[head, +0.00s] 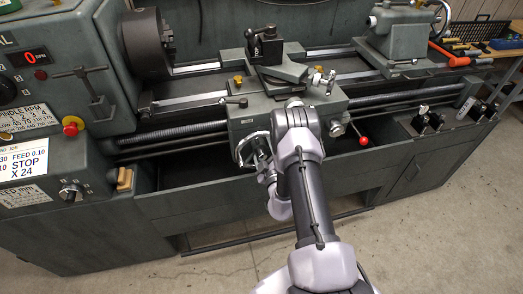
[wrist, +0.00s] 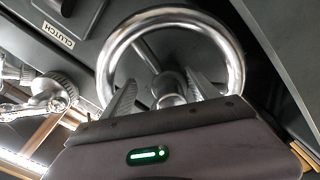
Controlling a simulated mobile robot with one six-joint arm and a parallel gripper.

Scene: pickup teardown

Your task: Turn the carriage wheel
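The carriage wheel (wrist: 236,62) is a shiny metal ring with spokes and a round hub, seen large in the wrist view. In the head view the carriage wheel (head: 242,150) shows at the front of the carriage, partly hidden by my arm. My gripper (wrist: 163,88) is at the wheel with its two ridged fingers apart, one on each side of the hub area. A rounded metal piece (wrist: 168,88) at the wheel's middle lies between the fingers, with gaps visible on both sides. I cannot tell whether a finger touches a spoke. My gripper's body hides the wheel's lower part.
A CLUTCH label (wrist: 59,35) and a smaller metal knob (wrist: 55,90) are left of the wheel in the wrist view. A red-knobbed lever (head: 363,141) is right of my arm. Concrete floor (head: 440,230) is clear at right.

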